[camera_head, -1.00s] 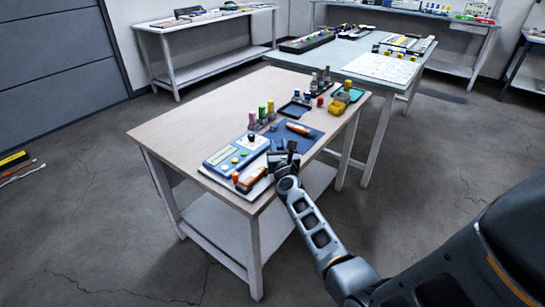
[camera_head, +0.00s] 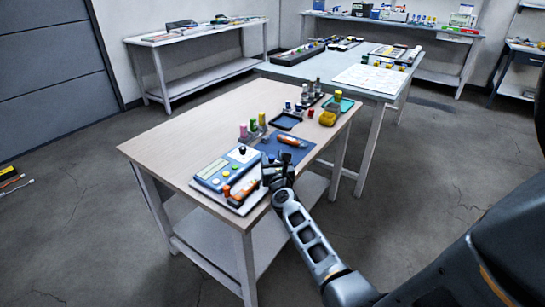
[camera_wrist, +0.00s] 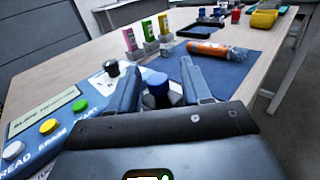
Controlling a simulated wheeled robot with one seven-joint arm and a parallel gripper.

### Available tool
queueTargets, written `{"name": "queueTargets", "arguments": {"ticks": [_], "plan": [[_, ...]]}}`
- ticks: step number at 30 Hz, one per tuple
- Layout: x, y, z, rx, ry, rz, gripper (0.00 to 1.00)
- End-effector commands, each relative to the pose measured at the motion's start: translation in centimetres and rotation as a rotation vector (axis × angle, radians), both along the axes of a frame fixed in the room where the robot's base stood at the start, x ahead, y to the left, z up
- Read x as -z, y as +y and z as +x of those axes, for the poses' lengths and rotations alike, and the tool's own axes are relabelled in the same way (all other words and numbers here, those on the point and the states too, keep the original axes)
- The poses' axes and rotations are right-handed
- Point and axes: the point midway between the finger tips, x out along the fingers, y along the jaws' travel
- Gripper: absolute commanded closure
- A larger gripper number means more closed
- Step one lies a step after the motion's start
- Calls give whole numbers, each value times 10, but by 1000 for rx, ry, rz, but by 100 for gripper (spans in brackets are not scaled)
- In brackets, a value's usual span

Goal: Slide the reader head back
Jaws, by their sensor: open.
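A blue reader panel (camera_head: 228,168) with a small display and several coloured buttons lies near the front of the wooden table. It shows at the left of the wrist view (camera_wrist: 60,125), with a black knob (camera_wrist: 111,68) at its far end. My gripper (camera_head: 275,168) is low at the table's right edge, beside the panel. In the wrist view its two fingers (camera_wrist: 163,78) are apart. A dark blue round-topped knob (camera_wrist: 157,86) shows between them, with no clear contact. I cannot tell whether this knob belongs to the reader head. The gripper body hides what lies below.
An orange tube (camera_head: 291,141) lies on a blue mat (camera_wrist: 235,67) beyond the gripper. Several coloured vials (camera_wrist: 147,33) stand in holders along the mat. A dark tray (camera_head: 285,122) and a yellow cup (camera_head: 327,118) are farther back. The table's left side is clear.

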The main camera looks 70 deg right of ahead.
Motion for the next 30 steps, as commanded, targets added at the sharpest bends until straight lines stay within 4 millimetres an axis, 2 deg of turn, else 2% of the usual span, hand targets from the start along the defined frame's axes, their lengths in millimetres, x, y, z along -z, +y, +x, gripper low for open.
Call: {"name": "queueTargets", "arguments": {"ticks": [6, 12, 18, 30], "plan": [[-1, 31, -19, -1, 1, 1, 52], [0, 51, -33, 1, -1, 1, 52], [-1, 58, -36, 1, -1, -1, 52], [-1, 57, -36, 2, -1, -1, 52]]}}
